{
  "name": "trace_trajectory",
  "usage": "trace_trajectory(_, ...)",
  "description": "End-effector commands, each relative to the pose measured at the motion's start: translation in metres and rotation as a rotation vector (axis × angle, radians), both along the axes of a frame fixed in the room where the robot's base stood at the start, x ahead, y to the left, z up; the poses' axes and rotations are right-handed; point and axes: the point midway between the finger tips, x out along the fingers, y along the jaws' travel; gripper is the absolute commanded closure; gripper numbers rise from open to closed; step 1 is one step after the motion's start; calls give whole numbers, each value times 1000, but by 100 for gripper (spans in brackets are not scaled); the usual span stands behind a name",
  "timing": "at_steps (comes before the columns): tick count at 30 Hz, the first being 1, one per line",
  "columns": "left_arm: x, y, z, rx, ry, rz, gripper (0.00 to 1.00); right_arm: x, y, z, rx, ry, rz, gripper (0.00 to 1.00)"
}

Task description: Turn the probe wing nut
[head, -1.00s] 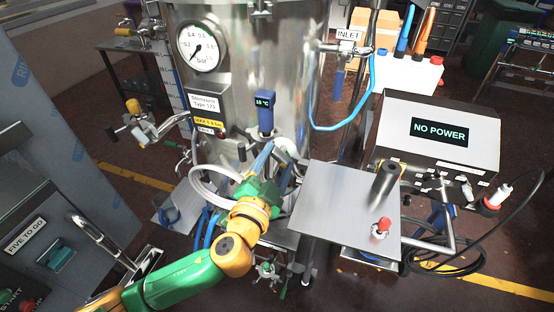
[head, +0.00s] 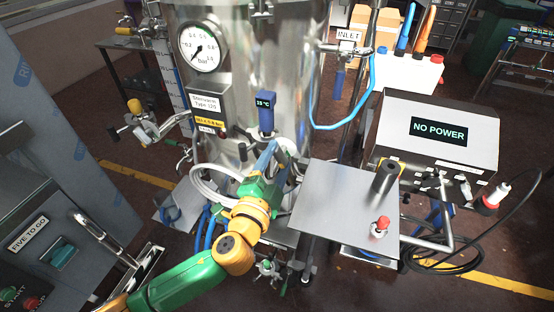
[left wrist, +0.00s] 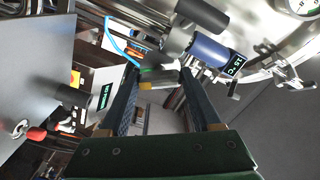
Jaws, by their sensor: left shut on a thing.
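The temperature probe, a blue body with a small "15 °C" display (head: 266,112), stands at the front of the steel tank (head: 240,60). It also shows in the left wrist view (left wrist: 212,54). My left gripper (head: 277,158) reaches in just below the probe, at the tank's lower front. My right gripper is not in view.
A steel plate (head: 340,205) with a dark post and red knob stands close to the right of my left gripper. A "NO POWER" box (head: 438,135) stands behind it. White and blue hoses (head: 210,180) hang left of the gripper. A grey cabinet (head: 50,230) is at left.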

Motion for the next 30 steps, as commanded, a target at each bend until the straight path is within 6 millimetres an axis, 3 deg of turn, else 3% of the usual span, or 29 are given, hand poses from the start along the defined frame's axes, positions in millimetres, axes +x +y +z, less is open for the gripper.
trace_trajectory(2, 0, 0, 0, -1, 1, -1, 91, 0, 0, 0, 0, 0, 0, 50)
trace_trajectory(3, 0, 0, 0, -1, 1, -1, 30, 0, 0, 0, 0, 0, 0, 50)
trace_trajectory(6, 0, 0, 0, -1, 1, -1, 5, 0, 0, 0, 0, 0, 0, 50)
trace_trajectory(17, -6, 2, -2, -2, 1, 0, 5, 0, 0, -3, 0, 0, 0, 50)
trace_trajectory(25, -52, 16, -4, -2, 3, -2, 5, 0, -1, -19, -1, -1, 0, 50)
trace_trajectory(30, -68, 21, -2, -1, 1, 0, 5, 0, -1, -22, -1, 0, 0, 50)
